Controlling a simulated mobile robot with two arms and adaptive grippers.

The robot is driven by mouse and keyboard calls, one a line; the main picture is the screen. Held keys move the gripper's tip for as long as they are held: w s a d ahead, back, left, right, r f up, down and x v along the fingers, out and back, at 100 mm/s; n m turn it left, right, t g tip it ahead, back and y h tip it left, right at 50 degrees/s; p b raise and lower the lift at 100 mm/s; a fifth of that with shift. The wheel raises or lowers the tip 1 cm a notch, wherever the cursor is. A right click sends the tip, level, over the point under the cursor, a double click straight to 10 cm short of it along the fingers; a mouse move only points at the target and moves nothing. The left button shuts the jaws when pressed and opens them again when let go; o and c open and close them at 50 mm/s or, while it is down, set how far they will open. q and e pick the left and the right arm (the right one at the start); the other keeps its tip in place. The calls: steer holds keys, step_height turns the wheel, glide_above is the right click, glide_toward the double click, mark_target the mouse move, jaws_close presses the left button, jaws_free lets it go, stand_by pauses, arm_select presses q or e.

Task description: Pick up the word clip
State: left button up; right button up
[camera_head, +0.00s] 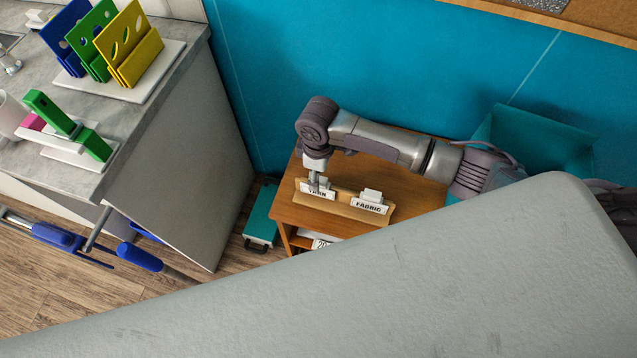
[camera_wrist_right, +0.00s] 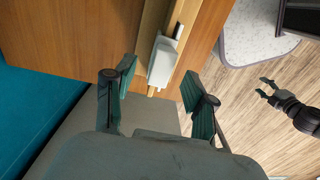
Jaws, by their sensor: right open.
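A wooden rack (camera_head: 346,208) on a small wooden cabinet holds two white clips. The left clip (camera_head: 322,193) has a word partly hidden by my gripper, seemingly YARN; the right clip (camera_head: 370,206) reads FABRIC. My right gripper (camera_head: 315,183) is at the left clip, pointing down. In the right wrist view my right gripper (camera_wrist_right: 158,84) is open, its fingers spread on either side of a white clip (camera_wrist_right: 162,62), which lies just beyond the tips. My left gripper (camera_wrist_right: 261,87) shows at the right of that view, open and empty above the floor.
A teal bin (camera_head: 535,140) stands behind my right arm. A teal case (camera_head: 261,215) is on the floor left of the cabinet (camera_head: 427,191). A grey counter (camera_head: 165,62) with coloured holders is at the left. A large grey surface (camera_head: 400,290) fills the foreground.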

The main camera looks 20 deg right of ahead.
step_height(320, 180, down, 3)
steer(key=shift+r, duration=0.15)
steer(key=shift+f, duration=0.45)
arm_select(q)
steer(key=shift+s, duration=0.35)
arm_select(e)
steer(key=c, duration=1)
steer(key=shift+r, duration=0.1)
steer(key=shift+c, duration=0.2)
